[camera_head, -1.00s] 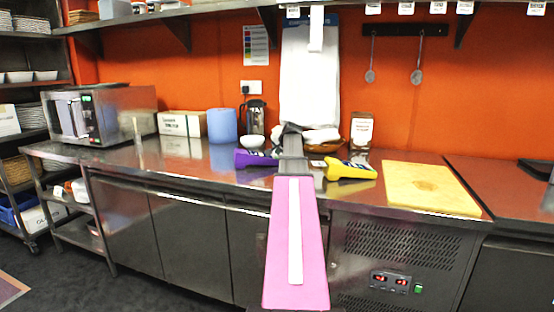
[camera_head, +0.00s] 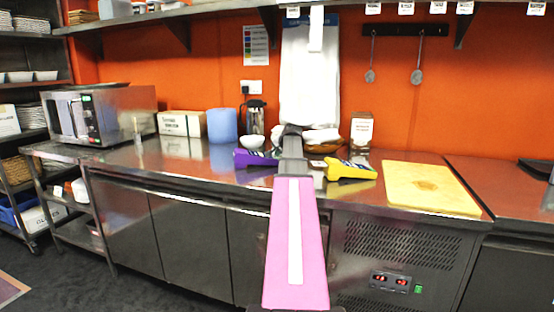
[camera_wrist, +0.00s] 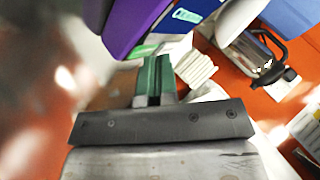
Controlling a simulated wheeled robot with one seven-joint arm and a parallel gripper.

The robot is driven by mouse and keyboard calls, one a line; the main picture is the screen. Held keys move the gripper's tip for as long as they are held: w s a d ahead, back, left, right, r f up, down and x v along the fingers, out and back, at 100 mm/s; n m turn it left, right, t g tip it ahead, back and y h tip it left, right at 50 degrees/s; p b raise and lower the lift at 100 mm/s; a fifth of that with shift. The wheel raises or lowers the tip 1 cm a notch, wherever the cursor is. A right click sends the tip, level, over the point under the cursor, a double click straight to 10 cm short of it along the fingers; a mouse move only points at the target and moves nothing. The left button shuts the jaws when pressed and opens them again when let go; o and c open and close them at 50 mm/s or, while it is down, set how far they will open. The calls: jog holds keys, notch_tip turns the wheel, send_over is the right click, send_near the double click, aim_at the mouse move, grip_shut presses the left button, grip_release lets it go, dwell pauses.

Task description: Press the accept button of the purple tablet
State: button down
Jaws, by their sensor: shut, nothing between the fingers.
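The purple tablet (camera_head: 243,158) stands on the steel counter, just left of my arm in the head view. My arm hides its right part. In the wrist view its purple body (camera_wrist: 122,22) fills the top, close to my gripper (camera_wrist: 157,62). The gripper's dark green fingers are shut with nothing between them. A pale green patch (camera_wrist: 143,51) shows beside the fingertips; I cannot tell whether it is the accept button or whether the fingers touch it. In the head view my arm hides the fingers.
A yellow tablet (camera_head: 350,170) stands right of my arm. A white bowl (camera_head: 252,141), a blue container (camera_head: 222,126) and a press jug (camera_head: 255,117) stand behind the purple tablet. A cutting board (camera_head: 430,188) lies at right.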

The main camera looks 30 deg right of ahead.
jog(key=shift+d+r, duration=0.1)
jog(key=shift+r, duration=0.8)
jog(key=r, duration=0.4)
jog(key=shift+s+d+r, duration=0.15)
jog(key=shift+d+r, duration=0.2)
dwell(0.9)
